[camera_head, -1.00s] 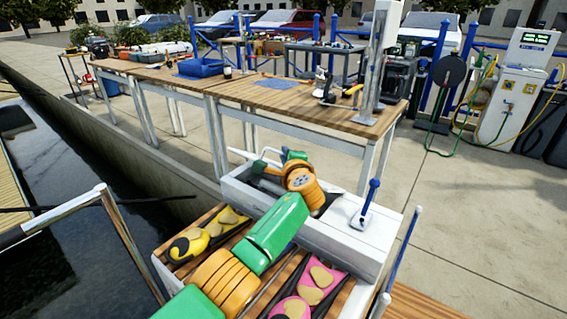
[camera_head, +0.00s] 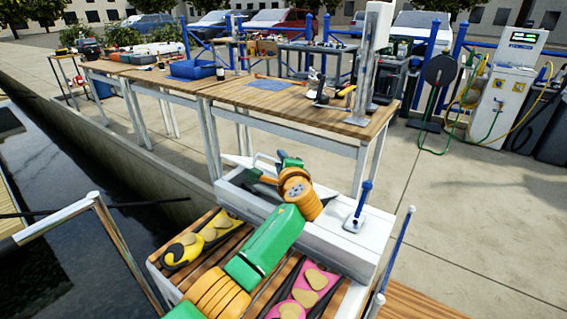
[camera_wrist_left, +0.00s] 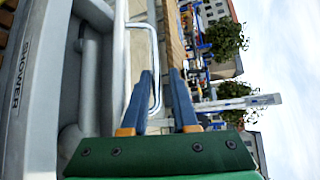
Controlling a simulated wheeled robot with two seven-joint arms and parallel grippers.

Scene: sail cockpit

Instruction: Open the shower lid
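A white box-like locker (camera_head: 330,240) stands at the end of the slatted bench, with a dark recess (camera_head: 262,188) in its top. In the left wrist view, a pale panel with the word SHOWER (camera_wrist_left: 18,75) runs along the left edge, beside a grey recess (camera_wrist_left: 62,75). I cannot tell which part is the lid. My left gripper (camera_head: 282,158) reaches over the recess, and its tips are small and partly hidden by my wrist. In the left wrist view its blue fingers (camera_wrist_left: 161,72) are apart with nothing gripped. A thin metal loop (camera_wrist_left: 152,42) shows beside and beyond them. My right gripper is out of view.
A blue-handled lever (camera_head: 361,200) stands on the locker's right part. Yellow (camera_head: 197,243) and pink (camera_head: 305,290) patterned items lie on the bench, either side of my arm. A long wooden worktable (camera_head: 330,118) stands behind. Water and a metal rail (camera_head: 55,218) are at left.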

